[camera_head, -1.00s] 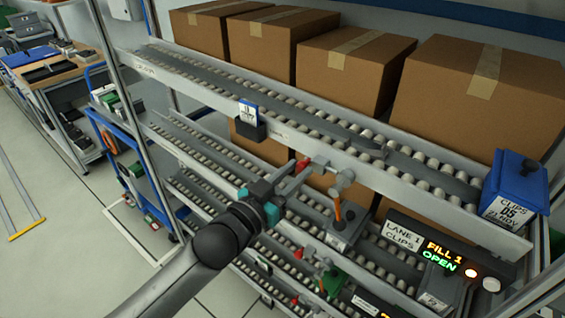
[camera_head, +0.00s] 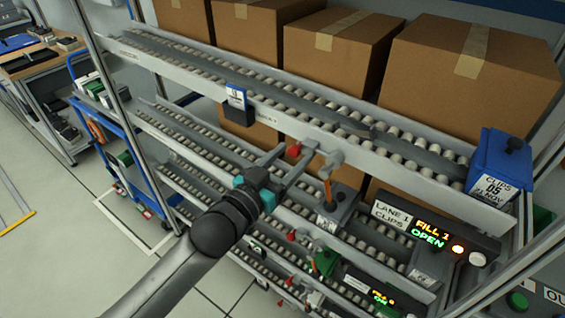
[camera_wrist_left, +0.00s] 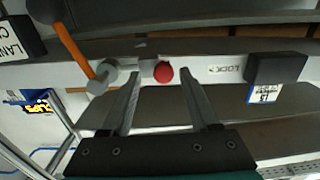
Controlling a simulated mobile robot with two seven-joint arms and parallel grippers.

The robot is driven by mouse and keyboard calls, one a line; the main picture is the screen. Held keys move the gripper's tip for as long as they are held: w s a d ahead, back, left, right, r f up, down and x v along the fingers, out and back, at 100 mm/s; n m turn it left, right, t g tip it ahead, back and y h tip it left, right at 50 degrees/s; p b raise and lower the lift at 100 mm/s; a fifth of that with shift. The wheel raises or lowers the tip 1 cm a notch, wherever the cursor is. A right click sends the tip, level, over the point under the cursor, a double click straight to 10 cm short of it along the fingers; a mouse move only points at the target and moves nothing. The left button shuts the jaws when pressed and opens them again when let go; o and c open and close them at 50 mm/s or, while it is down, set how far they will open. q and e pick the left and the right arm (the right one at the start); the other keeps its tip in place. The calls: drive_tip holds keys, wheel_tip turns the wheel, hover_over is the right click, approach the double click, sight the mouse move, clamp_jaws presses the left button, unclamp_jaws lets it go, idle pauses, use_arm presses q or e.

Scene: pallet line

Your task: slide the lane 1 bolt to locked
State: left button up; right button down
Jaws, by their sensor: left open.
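The lane 1 bolt shows as a round red knob (camera_head: 293,151) on the rail of the rack. In the left wrist view the red knob (camera_wrist_left: 163,73) lies between the fingertips, near a white rail with the word LOCK to its right. My left gripper (camera_head: 294,158) is open, with a finger on either side of the knob. I cannot tell whether either finger touches it. The lane 1 display (camera_head: 431,235) reads FILL 1 OPEN. My right gripper is not in view.
A grey pivot with an orange handle (camera_head: 328,190) sits just right of the knob; it also shows in the left wrist view (camera_wrist_left: 75,48). A dark tag block (camera_wrist_left: 276,68) is on the rail's other side. Cardboard boxes (camera_head: 345,55) stand behind the upper roller lane.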

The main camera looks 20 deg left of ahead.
use_arm(q)
drive_tip(key=b+v, duration=0.1)
drive_tip(key=v, duration=1.4)
drive_tip(key=shift+s, duration=0.1)
idle(0.3)
drive_tip(key=a+f+n+g+y+b, duration=0.1)
drive_tip(key=a+f+g+y+b, duration=0.15)
drive_tip(key=f, duration=0.85)
drive_tip(key=a+f+n+g+y+b, duration=0.1)
drive_tip(key=a+f, duration=0.2)
drive_tip(key=f, duration=0.8)
drive_tip(key=s+a+f+g+y+b, duration=0.1)
drive_tip(key=s+f+g+b, duration=0.2)
drive_tip(key=f, duration=0.9)
drive_tip(key=s+a+f+g+y+b, duration=0.15)
drive_tip(key=s+f, duration=0.45)
drive_tip(key=f, duration=0.6)
drive_tip(key=s+d+f+g+b, duration=0.1)
drive_tip(key=s+f+g, duration=0.3)
drive_tip(key=s+f, duration=0.5)
drive_tip(key=s+d+f+g+b, duration=0.2)
drive_tip(key=s+d+f+g, duration=0.2)
drive_tip(key=s+f, duration=0.5)
drive_tip(key=shift+s, duration=1.05)
